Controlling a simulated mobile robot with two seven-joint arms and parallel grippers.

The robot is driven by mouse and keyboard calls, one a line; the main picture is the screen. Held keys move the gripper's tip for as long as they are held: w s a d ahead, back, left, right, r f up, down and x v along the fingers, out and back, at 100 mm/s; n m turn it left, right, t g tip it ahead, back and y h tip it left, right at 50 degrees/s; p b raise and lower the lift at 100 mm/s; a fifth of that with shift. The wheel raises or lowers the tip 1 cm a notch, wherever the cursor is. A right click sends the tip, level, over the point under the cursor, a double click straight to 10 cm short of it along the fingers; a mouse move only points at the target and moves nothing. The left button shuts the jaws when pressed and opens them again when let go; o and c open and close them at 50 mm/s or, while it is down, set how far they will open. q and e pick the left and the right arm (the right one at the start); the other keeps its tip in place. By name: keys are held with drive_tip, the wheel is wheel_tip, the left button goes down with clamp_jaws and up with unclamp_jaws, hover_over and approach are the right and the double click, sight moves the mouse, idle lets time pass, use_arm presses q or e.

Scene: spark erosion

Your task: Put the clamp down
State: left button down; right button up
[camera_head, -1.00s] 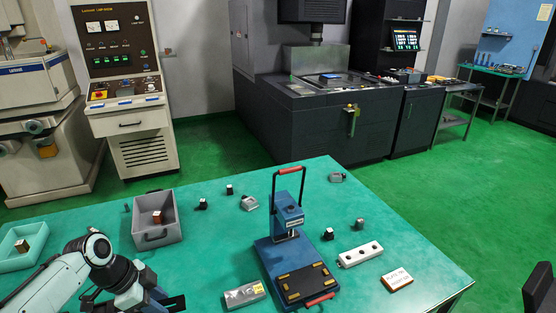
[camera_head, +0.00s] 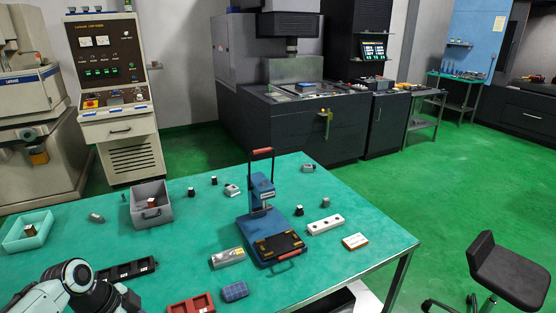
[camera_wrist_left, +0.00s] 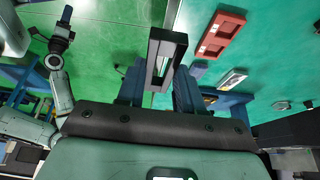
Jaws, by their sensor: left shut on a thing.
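My left gripper (camera_wrist_left: 160,92) is shut on a dark rectangular frame-shaped piece, which I take for the clamp (camera_wrist_left: 180,38). It stands out between the two dark blue fingers, and its long opening lets green show through. In the wrist view it is by the table's edge, with green floor on the left and teal table top on the right. I cannot tell its height. In the head view my left arm enters at the bottom left; its fingers and the clamp are not visible there.
On the teal table (camera_head: 330,255) are a red two-slot tray (camera_head: 190,305), a black tray (camera_head: 125,270), a blue box (camera_head: 235,291), a silver block (camera_head: 228,257), a blue press (camera_head: 268,225) and a grey bin (camera_head: 151,207). Bare table lies right of the blue box.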

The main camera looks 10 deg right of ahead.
use_arm(q)
drive_tip(key=s+d+f+n+t+y, duration=0.1)
drive_tip(key=f+n, duration=0.6)
drive_tip(key=f, duration=0.9)
drive_tip(key=s+d+f+n+t+y, duration=0.2)
drive_tip(key=f+n, duration=0.6)
drive_tip(key=f, duration=0.9)
drive_tip(key=shift+s+d+y, duration=0.7)
drive_tip(key=shift+s+d, duration=0.05)
drive_tip(key=shift+s, duration=0.1)
drive_tip(key=shift+a+n, duration=0.1)
drive_tip(key=shift+n, duration=0.2)
